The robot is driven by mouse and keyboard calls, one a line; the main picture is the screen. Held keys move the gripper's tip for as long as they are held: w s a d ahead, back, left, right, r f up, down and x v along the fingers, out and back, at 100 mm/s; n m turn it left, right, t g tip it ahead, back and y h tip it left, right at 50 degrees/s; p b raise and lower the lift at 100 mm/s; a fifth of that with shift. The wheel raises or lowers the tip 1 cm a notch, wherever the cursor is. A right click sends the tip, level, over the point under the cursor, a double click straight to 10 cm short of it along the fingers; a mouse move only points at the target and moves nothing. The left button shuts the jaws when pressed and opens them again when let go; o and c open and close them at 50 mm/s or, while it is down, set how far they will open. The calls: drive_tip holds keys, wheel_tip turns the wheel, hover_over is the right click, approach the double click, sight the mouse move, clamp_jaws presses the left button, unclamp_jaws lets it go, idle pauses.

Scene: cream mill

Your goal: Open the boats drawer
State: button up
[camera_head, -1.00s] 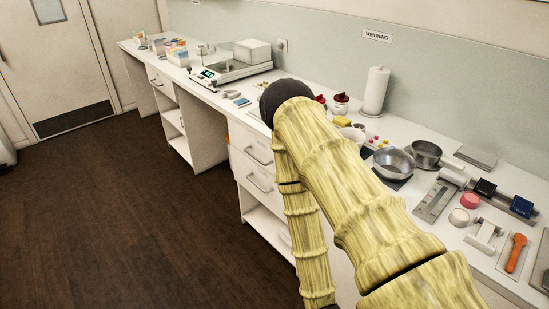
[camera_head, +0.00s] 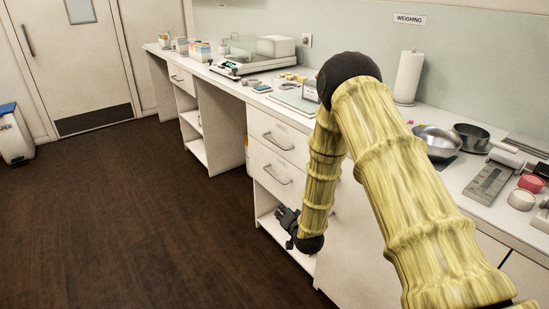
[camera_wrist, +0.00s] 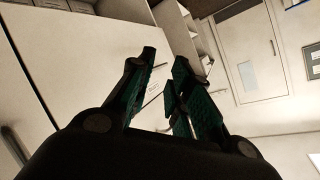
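Two closed drawers with bar handles sit one above the other in the near cabinet, the upper drawer (camera_head: 292,146) and the lower drawer (camera_head: 268,180). A third closed drawer (camera_head: 181,83) is in the farther cabinet. I cannot read any label saying which is the boats drawer. My gripper (camera_head: 285,214) is low in front of the near cabinet, below the lower drawer's handle and apart from it. In the wrist view the fingers (camera_wrist: 165,60) are spread and hold nothing. White cabinet fronts (camera_wrist: 75,60) fill the left of that view, with a dark bar at its edge.
An open shelf (camera_head: 290,243) lies under the near drawers. The counter (camera_head: 250,92) carries scales (camera_head: 246,64), metal bowls (camera_head: 437,141) and a paper roll (camera_head: 408,77). The dark floor (camera_head: 120,210) is clear to the left. A bin (camera_head: 14,138) stands by the door.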

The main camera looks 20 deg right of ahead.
drive_tip(key=w+d+r+m+t+b, duration=0.2)
drive_tip(key=w+r+t+b, duration=0.3)
drive_tip(key=w, duration=0.4)
drive_tip(key=m+t+b, duration=0.1)
drive_tip(key=t+b, duration=0.1)
drive_tip(key=b, duration=0.3)
approach(275, 143)
drive_tip(key=x, duration=0.3)
drive_tip(key=b+x, duration=0.1)
drive_tip(key=x, duration=0.6)
drive_tip(key=shift+w+f, duration=0.25)
drive_tip(key=shift+w, duration=0.15)
clamp_jaws()
